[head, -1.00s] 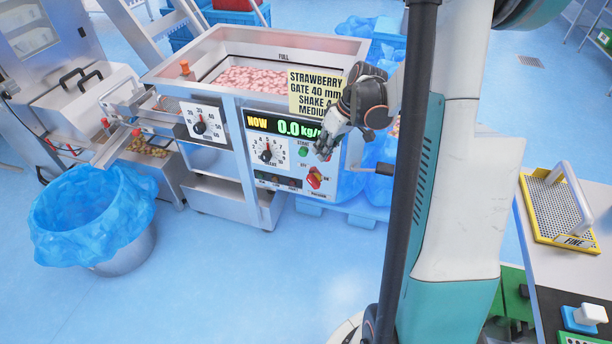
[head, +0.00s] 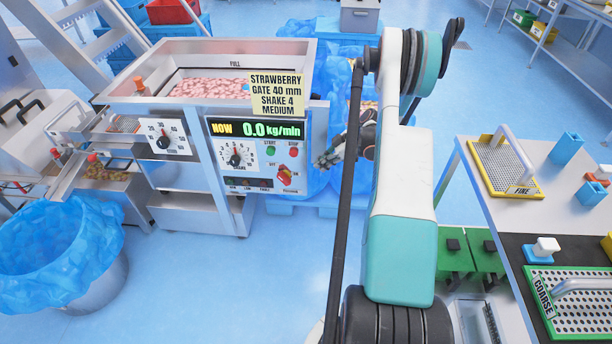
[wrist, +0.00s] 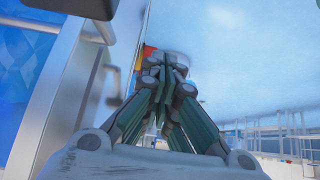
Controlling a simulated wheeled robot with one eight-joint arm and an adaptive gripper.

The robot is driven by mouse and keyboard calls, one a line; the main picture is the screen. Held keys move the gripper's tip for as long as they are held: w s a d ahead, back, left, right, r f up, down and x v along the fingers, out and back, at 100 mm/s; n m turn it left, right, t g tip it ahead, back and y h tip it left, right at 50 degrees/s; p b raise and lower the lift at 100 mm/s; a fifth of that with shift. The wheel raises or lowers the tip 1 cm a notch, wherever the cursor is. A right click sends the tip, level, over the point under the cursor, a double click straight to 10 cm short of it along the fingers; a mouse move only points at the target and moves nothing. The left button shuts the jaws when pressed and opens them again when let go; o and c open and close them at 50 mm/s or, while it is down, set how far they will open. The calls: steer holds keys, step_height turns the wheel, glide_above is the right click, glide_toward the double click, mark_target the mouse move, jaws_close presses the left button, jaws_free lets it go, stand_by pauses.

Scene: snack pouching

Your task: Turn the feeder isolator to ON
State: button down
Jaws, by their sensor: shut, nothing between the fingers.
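The feeder isolator (head: 286,175) is a red rotary handle on a yellow plate, low on the right of the feeder's control panel. OFF is marked at its upper left and ON at its right. The handle is small here and I cannot tell its exact setting. My gripper (head: 324,161) is shut and empty, just right of the panel's edge, apart from the isolator, with its fingers toward the panel. In the wrist view the closed fingers (wrist: 172,72) partly cover a patch of red and yellow; I cannot tell whether it is the isolator.
The display (head: 256,129) reads 0.0 kg/min. Green START (head: 270,152) and red STOP (head: 293,152) buttons sit above the isolator. A recipe card (head: 277,93) hangs over the panel top. A blue-lined bin (head: 62,235) stands left; a worktable (head: 480,205) with screens stands right.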

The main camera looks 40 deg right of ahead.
mark_target(284, 178)
steer(key=b+x, duration=0.2)
steer(key=x, duration=0.4)
steer(key=b+x, duration=0.2)
steer(key=x, duration=0.4)
steer(key=shift+w+a+b, duration=0.3)
steer(key=shift+w+b, duration=0.05)
steer(key=shift+w, duration=0.05)
steer(key=shift+w+a+f, duration=0.15)
steer(key=shift+w+a, duration=0.1)
steer(key=shift+w, duration=0.05)
steer(key=shift+f, duration=0.1)
steer(key=shift+f+t+y+b, duration=0.15)
steer(key=shift+t+y+b, duration=0.15)
steer(key=shift+b, duration=0.1)
steer(key=shift+f+t, duration=0.2)
steer(key=shift+t, duration=0.1)
steer(key=shift+w+a+f+b, duration=0.15)
steer(key=shift+f+b, duration=0.2)
steer(key=shift+f, duration=0.7)
stand_by(0.3)
